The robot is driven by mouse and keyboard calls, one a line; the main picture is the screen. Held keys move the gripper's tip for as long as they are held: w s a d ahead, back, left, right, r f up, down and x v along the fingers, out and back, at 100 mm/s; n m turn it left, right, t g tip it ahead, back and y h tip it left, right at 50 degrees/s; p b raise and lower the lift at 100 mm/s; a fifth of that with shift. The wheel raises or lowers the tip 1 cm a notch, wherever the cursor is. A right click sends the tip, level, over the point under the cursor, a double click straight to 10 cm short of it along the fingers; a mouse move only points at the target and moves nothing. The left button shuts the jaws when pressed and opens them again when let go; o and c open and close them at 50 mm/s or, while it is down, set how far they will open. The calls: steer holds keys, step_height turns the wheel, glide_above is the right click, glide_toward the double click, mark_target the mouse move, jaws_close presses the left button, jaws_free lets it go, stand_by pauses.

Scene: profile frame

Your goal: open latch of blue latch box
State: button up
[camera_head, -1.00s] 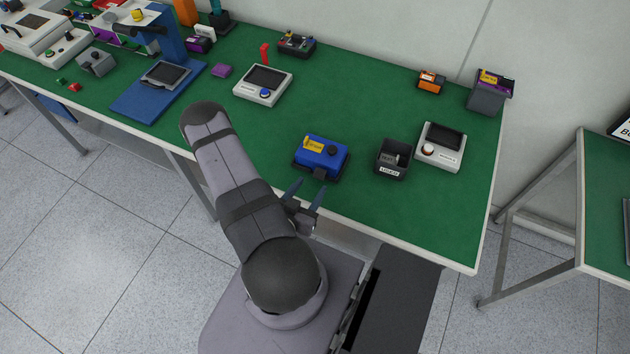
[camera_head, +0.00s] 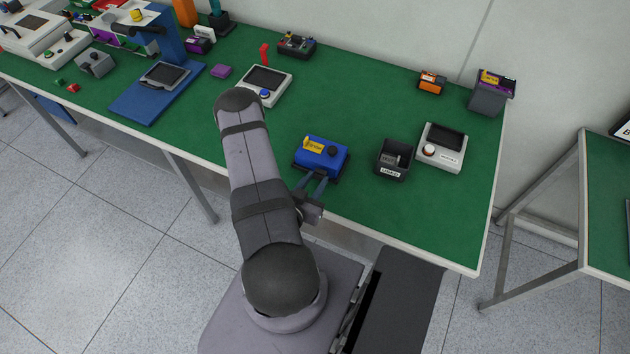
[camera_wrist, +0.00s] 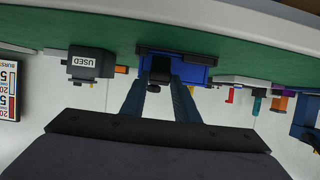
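The blue latch box (camera_head: 330,158) sits near the table's front edge, with a yellow label and a dark round knob on its lid. In the wrist view the box (camera_wrist: 205,70) shows upside down at the top middle. Its black latch (camera_wrist: 160,68) faces my gripper. My gripper (camera_head: 314,179) is at the box's front side. In the wrist view the two blue-grey fingers (camera_wrist: 158,86) stand apart, with the latch between or just beyond their tips. I cannot tell whether they touch it. The inner finger faces are partly hidden.
A black bin marked "USED" (camera_head: 393,172) stands close to the right of the box, with a white device (camera_head: 451,137) beyond it. Another white device (camera_head: 279,77) stands behind left. Green table (camera_head: 372,105) is bare behind the box.

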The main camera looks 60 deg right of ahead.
steer(key=c, duration=0.4)
steer(key=shift+a+f+h+b, duration=0.15)
steer(key=shift+f+h+b, duration=0.3)
steer(key=shift+b, duration=0.65)
steer(key=f+h+b, duration=0.1)
steer(key=b, duration=0.2)
steer(key=a+f+h+b, duration=0.1)
steer(key=b, duration=0.3)
steer(key=shift+h, duration=0.35)
steer(key=shift+a+f+h+b, duration=0.15)
steer(key=shift+h+b, duration=0.35)
steer(key=shift+b, duration=0.15)
steer(key=o, duration=1.1)
steer(key=shift+c, duration=0.2)
